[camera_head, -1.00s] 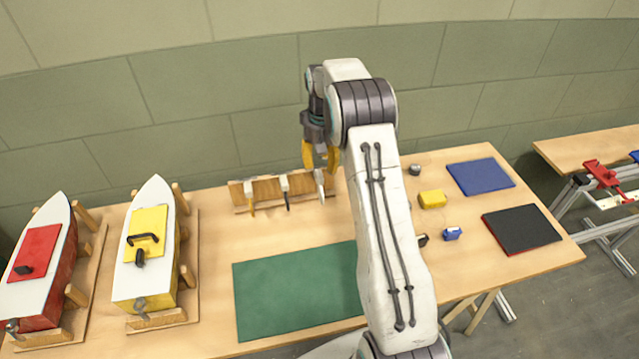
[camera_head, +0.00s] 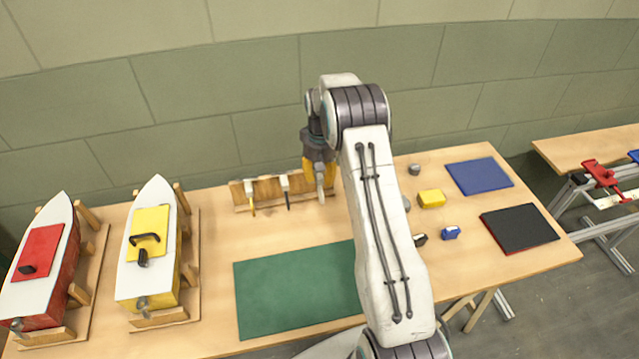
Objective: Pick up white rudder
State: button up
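A wooden rack (camera_head: 268,190) stands at the back of the table and holds small rudders. The white rudder (camera_head: 320,186) is upright at the rack's right end, its lower part showing below my fingers.
A yellow boat (camera_head: 130,260) and a red boat (camera_head: 50,235) sit in cradles at left. A green mat (camera_head: 290,290) lies in front of the rack. Small blocks, a blue pad (camera_head: 480,176) and a black pad (camera_head: 520,229) are at right.

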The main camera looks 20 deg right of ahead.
grip_shut()
jog(key=shift+r, duration=0.15)
